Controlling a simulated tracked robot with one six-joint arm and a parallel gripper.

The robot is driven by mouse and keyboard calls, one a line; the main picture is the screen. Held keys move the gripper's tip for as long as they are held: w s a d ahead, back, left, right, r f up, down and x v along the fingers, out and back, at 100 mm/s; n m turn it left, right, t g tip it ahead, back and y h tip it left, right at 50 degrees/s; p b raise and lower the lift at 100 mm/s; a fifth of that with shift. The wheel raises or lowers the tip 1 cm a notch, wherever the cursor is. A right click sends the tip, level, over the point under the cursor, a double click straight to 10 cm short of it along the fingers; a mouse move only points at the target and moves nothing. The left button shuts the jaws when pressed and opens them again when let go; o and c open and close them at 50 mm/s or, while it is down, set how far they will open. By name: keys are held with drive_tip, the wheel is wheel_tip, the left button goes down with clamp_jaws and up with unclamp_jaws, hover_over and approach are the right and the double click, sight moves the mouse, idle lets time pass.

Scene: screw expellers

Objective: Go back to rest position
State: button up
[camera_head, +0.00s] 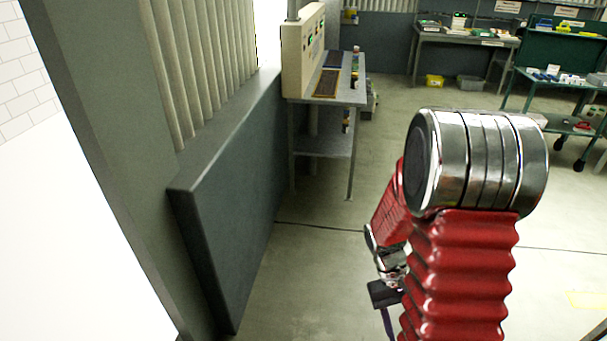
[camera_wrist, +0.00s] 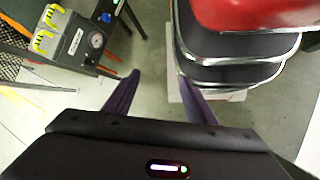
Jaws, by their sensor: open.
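My gripper (camera_wrist: 158,75) shows in the wrist view with its two dark purple fingers spread apart. Nothing is between them but grey floor. In the head view my red, ribbed arm with a chrome joint stands at the right of centre. The gripper hangs low behind it, partly hidden, with a dark finger pointing down.
A dark low wall panel (camera_head: 235,190) stands at left in the head view. A control console (camera_head: 303,55) sits by a metal table (camera_head: 345,93). Workbenches (camera_head: 465,38) and a green cart (camera_head: 560,80) stand farther back.

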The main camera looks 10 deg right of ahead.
drive_tip(key=w+a+r+n+t+y, duration=0.1)
drive_tip(key=a+r+t, duration=0.5)
drive_tip(key=a+r, duration=0.3)
drive_tip(key=w+a+r+n+t, duration=0.1)
drive_tip(key=a+r+t, duration=0.5)
drive_tip(key=r, duration=1.1)
drive_tip(key=a, duration=0.3)
drive_tip(key=shift+r+y, duration=0.35)
drive_tip(key=shift+y, duration=0.05)
drive_tip(key=shift+c, duration=0.4)
